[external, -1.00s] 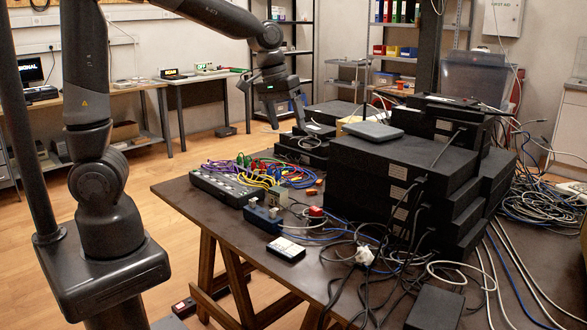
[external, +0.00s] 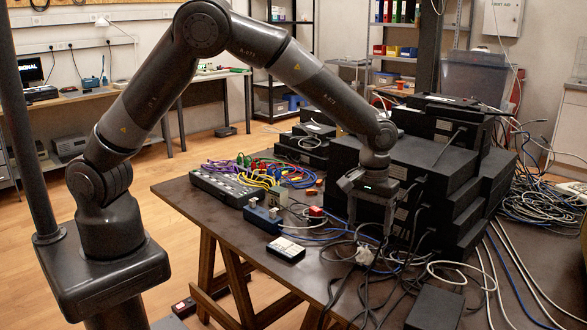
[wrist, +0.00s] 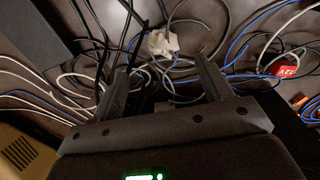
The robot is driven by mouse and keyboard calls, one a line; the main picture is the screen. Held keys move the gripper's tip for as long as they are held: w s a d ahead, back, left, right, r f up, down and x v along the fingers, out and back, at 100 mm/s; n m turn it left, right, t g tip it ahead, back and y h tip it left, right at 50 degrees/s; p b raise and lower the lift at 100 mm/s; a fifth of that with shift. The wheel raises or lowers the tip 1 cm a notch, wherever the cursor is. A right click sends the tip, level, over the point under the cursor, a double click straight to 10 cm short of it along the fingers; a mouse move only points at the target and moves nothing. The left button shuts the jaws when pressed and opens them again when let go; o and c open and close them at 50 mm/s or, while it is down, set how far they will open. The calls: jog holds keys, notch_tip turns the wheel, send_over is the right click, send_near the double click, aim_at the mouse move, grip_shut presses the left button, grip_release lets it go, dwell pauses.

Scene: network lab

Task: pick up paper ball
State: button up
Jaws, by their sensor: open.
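The paper ball (external: 364,255) is a small crumpled white lump among loose cables on the dark table. In the wrist view the paper ball (wrist: 162,42) shows just beyond the fingertips, about midway between them. My gripper (external: 371,235) points down over the table, in front of the stacked black boxes. In the wrist view its two fingers (wrist: 160,66) stand apart, with only cables and table visible between them. The gripper is open and empty. The exact height of the fingertips above the table is hard to tell.
Black, white and blue cables (wrist: 240,50) surround the ball. Stacked black boxes (external: 430,165) rise right behind my gripper. A small black box (external: 435,308) lies at the front right. A red block (external: 316,211) and a blue device (external: 263,219) are to the left.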

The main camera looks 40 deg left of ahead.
aim_at(365, 249)
jog(key=f, duration=1)
jog(key=shift+w+a, duration=0.15)
jog(key=shift+a, duration=0.05)
jog(key=c, duration=1.1)
